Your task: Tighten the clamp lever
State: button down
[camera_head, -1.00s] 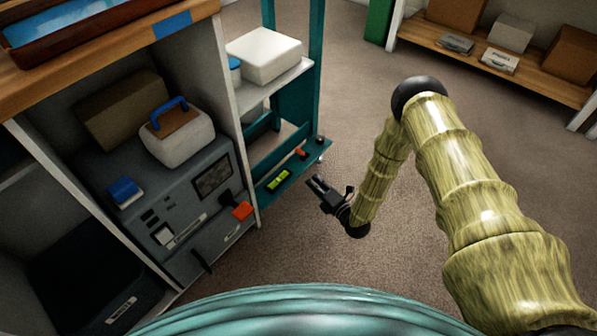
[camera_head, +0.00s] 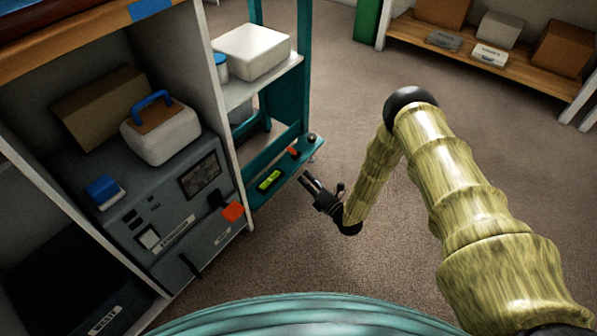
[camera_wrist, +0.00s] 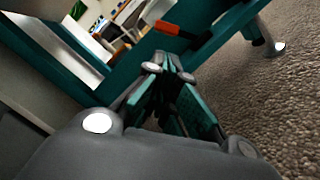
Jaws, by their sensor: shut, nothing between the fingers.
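A small orange-red lever (camera_head: 293,151), which looks like the clamp lever, sits on the low teal beam (camera_head: 262,192) of the stand. In the wrist view the lever (camera_wrist: 180,31) lies across the teal beam, just beyond my fingertips. My gripper (camera_head: 307,179) is shut and empty, low over the floor, to the lower right of the lever and apart from it. In the wrist view my gripper (camera_wrist: 165,68) points toward the beam, its fingers together. The lever's mount is not clear.
A yellow-green level (camera_head: 269,181) and a dark round knob (camera_head: 312,138) are on the beam beside the lever. A grey extractor unit (camera_head: 165,210) with an orange-red part (camera_head: 232,211) stands at left. A wooden shelf (camera_head: 480,55) is at the back.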

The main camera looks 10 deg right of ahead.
aim_at(292, 171)
jog(key=b+x, duration=0.4)
jog(key=x, duration=0.4)
jog(key=shift+w, duration=0.15)
jog(key=shift+w+a+r, duration=0.15)
jog(key=shift+w+a, duration=0.2)
jog(key=shift+w, duration=0.1)
